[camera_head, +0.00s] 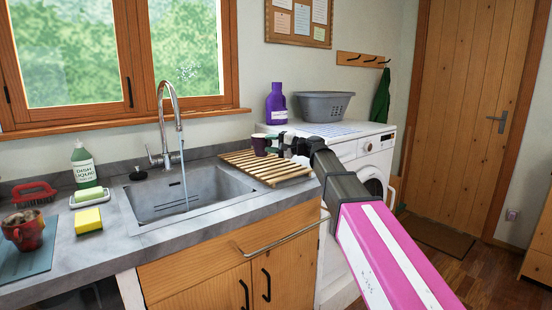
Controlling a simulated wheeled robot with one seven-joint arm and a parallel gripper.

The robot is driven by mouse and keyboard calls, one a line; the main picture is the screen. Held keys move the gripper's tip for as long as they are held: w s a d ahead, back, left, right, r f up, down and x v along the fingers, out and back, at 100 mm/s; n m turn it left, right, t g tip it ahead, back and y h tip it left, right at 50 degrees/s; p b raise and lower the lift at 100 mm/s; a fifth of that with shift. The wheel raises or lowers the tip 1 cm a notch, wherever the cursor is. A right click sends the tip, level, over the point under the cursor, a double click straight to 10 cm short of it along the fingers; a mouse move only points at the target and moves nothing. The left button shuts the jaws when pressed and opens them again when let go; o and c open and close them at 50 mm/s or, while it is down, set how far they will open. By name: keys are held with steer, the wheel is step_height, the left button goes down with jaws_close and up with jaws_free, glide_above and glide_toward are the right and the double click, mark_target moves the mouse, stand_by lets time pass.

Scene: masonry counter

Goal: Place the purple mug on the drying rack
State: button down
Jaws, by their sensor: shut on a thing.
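The purple mug (260,141) is small and dark purple with a pale rim. It is at the far edge of the wooden slatted drying rack (262,172), to the right of the sink. My gripper (271,142) is shut on the mug, coming in from the right over the rack. The mug looks upright. I cannot tell whether its base touches the slats or is a little above them. Part of the mug's right side is hidden by the gripper.
The sink (182,190) with its running tap (169,110) lies left of the rack. A washing machine (365,155) stands right, with a purple bottle (277,104) and grey basin (323,106) on top. Most slats are bare.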

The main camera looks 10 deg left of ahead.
steer(key=shift+w+d+f, duration=0.2)
steer(key=shift+d+f, duration=0.2)
steer(key=shift+f, duration=0.5)
steer(key=shift+w+d+f, duration=0.15)
steer(key=shift+d+f, duration=0.2)
steer(key=shift+f, duration=0.6)
steer(key=shift+w+d+f, duration=0.2)
steer(key=shift+d+f, duration=0.2)
steer(key=shift+f, duration=0.5)
steer(key=shift+f, duration=0.1)
steer(key=c, duration=0.7)
jaws_free()
steer(key=shift+o, duration=0.2)
steer(key=shift+d, duration=0.1)
steer(key=s+d, duration=0.1)
steer(key=d, duration=1)
steer(key=shift+s+d, duration=0.35)
steer(key=shift+s, duration=0.05)
